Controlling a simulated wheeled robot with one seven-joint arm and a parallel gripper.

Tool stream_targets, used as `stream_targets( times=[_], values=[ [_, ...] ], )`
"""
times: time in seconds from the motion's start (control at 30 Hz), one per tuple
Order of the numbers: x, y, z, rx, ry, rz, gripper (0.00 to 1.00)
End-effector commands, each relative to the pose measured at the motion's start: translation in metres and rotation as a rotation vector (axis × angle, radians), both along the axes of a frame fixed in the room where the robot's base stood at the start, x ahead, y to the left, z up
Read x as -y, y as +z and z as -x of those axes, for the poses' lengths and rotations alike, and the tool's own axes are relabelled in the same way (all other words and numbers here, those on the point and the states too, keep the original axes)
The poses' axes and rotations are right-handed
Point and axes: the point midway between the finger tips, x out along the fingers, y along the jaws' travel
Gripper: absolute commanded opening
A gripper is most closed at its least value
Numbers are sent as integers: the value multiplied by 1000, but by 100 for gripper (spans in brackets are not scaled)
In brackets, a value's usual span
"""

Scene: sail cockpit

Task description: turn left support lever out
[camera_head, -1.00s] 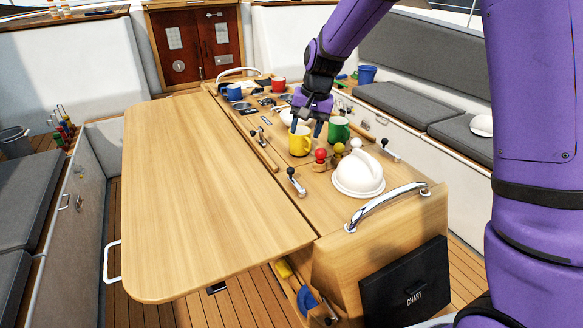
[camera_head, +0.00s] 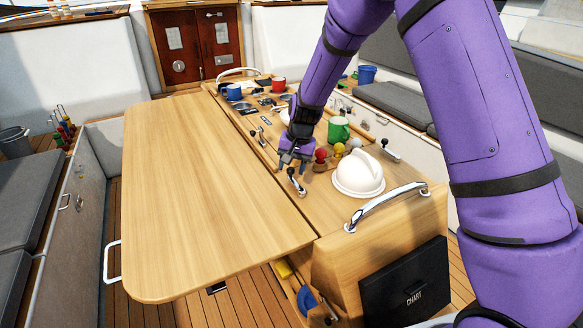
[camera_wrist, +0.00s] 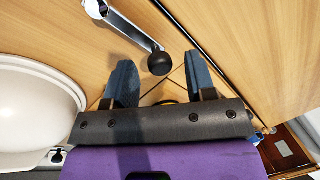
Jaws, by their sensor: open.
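A chrome lever with a black knob (camera_head: 299,187) sits at the near end of the table's centre section, beside the seam with the left leaf. In the wrist view the lever (camera_wrist: 128,27) runs diagonally, its knob between and just beyond my fingertips. My gripper (camera_head: 293,167) is just above and behind the knob, pointing down. In the wrist view my gripper (camera_wrist: 158,75) is open with nothing between its pads; I cannot tell if it touches the knob. A second, similar lever (camera_head: 263,137) stands farther along the same seam.
A white domed object (camera_head: 358,174) is close on the right. Red (camera_head: 320,155) and yellow-topped pegs (camera_head: 339,149) and a green mug (camera_head: 338,130) stand behind it. A chrome handrail (camera_head: 388,205) is at the near end. The left leaf (camera_head: 200,190) is bare.

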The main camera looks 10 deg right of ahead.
Motion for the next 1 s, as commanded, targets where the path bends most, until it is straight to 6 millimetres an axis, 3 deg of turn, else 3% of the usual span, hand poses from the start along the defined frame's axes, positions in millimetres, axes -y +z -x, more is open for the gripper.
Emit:
stream_targets(
  times=[0.4,0.63,1.0],
  values=[
    [-2,-8,0,0,1,0,51],
    [-2,-8,0,0,0,0,0],
    [-4,-8,0,0,35,-1,0]
  ],
)
